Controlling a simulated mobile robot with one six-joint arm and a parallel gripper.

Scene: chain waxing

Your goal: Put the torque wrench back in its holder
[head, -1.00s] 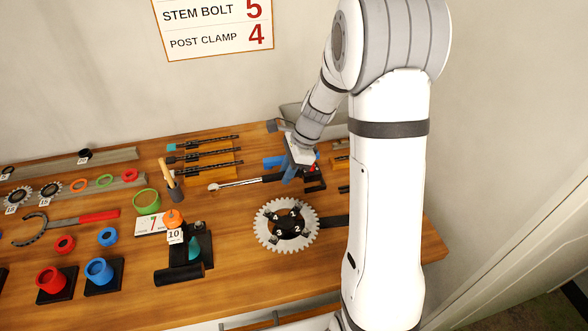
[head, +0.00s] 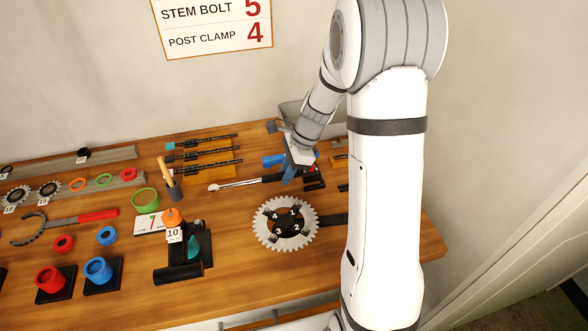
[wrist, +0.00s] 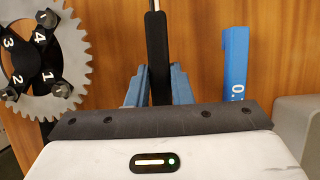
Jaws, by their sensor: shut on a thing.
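The torque wrench (head: 238,184) has a silver head and shaft and a black handle, and it lies sideways low over the bench, its head to the left. My gripper (head: 289,177) is at the right end of the handle. In the wrist view the blue fingers (wrist: 160,87) are closed on either side of the black handle (wrist: 156,50), and the shaft runs off the top edge. I cannot tell whether the wrench touches the bench. A blue block (wrist: 234,60) with white print stands apart, right of the fingers; I cannot tell whether it is the holder.
A toothed chainring (head: 286,223) with numbered bolts lies in front of my gripper. Several black rods on yellow supports (head: 205,156) lie behind the wrench. A brush holder (head: 174,190) and a green ring (head: 146,200) are to the left. Bare wood (head: 225,250) lies at the front.

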